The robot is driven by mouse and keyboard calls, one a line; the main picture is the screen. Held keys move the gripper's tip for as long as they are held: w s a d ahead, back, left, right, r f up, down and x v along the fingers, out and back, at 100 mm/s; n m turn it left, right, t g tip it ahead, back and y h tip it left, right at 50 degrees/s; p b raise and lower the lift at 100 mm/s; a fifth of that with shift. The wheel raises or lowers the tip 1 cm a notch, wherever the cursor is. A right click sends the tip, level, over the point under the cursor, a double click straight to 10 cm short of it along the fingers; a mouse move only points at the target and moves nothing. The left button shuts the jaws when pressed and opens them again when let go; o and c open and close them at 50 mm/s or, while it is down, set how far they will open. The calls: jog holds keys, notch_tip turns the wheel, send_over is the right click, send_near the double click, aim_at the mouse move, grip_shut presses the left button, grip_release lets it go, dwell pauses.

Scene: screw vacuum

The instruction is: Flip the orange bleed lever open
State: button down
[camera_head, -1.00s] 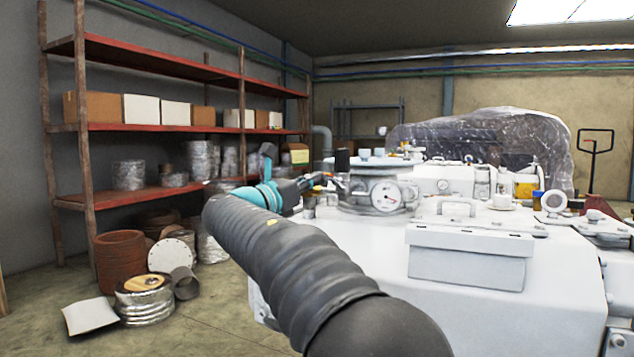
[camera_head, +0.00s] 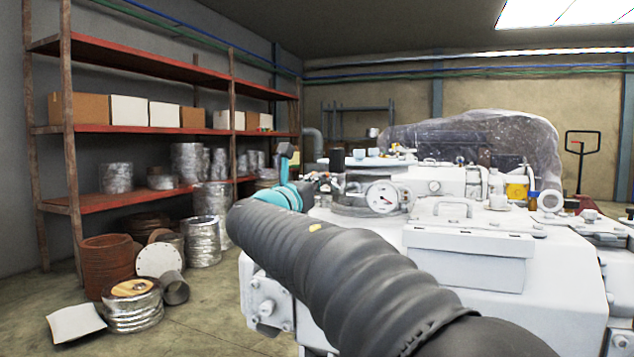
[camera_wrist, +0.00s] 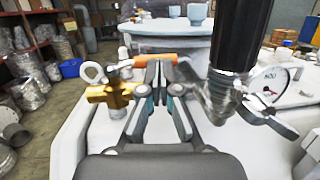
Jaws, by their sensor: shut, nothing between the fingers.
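The orange bleed lever (camera_wrist: 155,58) shows in the wrist view as a short orange bar lying crosswise just past my fingertips. Part of it is hidden behind the fingers, and I cannot tell whether they touch it. My gripper (camera_wrist: 160,76) is shut and empty, its fingertips together, between a brass valve (camera_wrist: 112,96) on the left and an upright black handle (camera_wrist: 242,38) on the right. In the head view my gripper (camera_head: 318,180) is small, at the left end of the white machine (camera_head: 330,235), and the lever cannot be made out there.
A round dial gauge (camera_head: 383,197) stands right of my gripper; it also shows in the wrist view (camera_wrist: 270,84). A grey box (camera_head: 468,258) sits on the machine's front.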

jog(key=d+v, duration=0.1)
jog(key=v, duration=1.2)
jog(key=s+d+f+m+g+y, duration=0.1)
jog(key=s+f+m+g+y, duration=0.2)
jog(key=f, duration=0.5)
jog(key=s+d+f+m+g+y, duration=0.1)
jog(key=s+d+f+m+g, duration=0.15)
jog(key=f+m, duration=0.4)
jog(key=s+f+m+g+y, duration=0.1)
jog(key=s+f+m+g, duration=0.2)
jog(key=f, duration=0.5)
jog(key=s+d+f+m+g+y+p, duration=0.2)
jog(key=s+d+f+m+y, duration=0.15)
jog(key=s+m, duration=0.35)
jog(key=s+d+f+m+g+y+p, duration=0.2)
jog(key=s+f+m, duration=0.25)
jog(key=s, duration=0.35)
jog(key=s+d+r+m+t+p, duration=0.1)
jog(key=s+d+r+m+p, duration=0.2)
jog(key=s+d+r+m, duration=0.1)
jog(key=s+d+m, duration=0.1)
jog(key=s, duration=0.1)
jog(key=shift+s+d, duration=0.3)
